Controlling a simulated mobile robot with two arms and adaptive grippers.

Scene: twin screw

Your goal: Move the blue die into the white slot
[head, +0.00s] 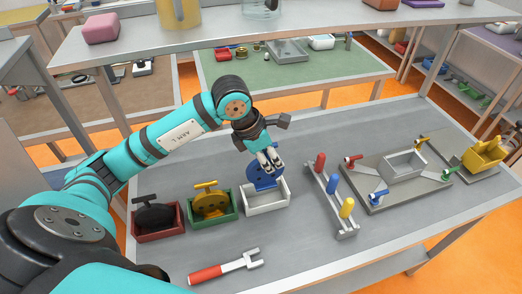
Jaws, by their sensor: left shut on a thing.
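The blue die (262,180) is a round blue disc, held upright by my left gripper (270,163), which is shut on it. The white slot (266,201) is an open white box on the grey table. The die is over the back part of the white slot, and its lower edge shows just above or within the box; I cannot tell whether it touches the bottom. The gripper fingers hide the upper part of the die. My right gripper does not show.
A green box with a yellow die (212,203) and a red box with a black die (156,216) stand left of the white slot. A red-handled wrench (226,267) lies in front. A rack of coloured pegs (333,196) and a grey fixture (397,176) stand right. A shelf (250,37) spans behind.

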